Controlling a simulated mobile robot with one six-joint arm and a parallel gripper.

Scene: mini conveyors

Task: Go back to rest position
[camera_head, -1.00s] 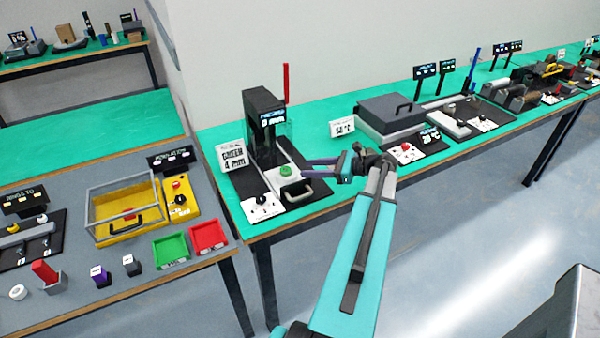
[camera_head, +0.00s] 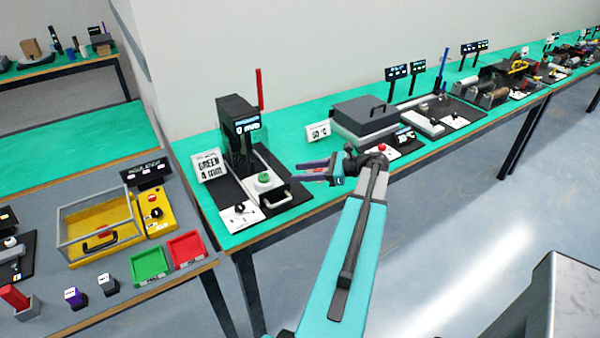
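My gripper (camera_head: 312,171) is at the end of my teal arm, its purple-toned fingers pointing left. It hovers in front of the black press-like machine (camera_head: 238,130), to the right of its green button (camera_head: 264,177) and drawer handle (camera_head: 278,200). The fingers look parted with nothing between them, though they are small in this view. My arm reaches up from the bottom centre of the picture.
The green bench (camera_head: 325,190) carries the machine, a "GREEN 4 mm" sign (camera_head: 209,166) and a grey lidded box (camera_head: 372,118). A grey table (camera_head: 60,195) at left holds a yellow clear-lidded box (camera_head: 100,228), a green tray (camera_head: 150,264) and a red tray (camera_head: 187,249). Open floor (camera_head: 470,240) lies right.

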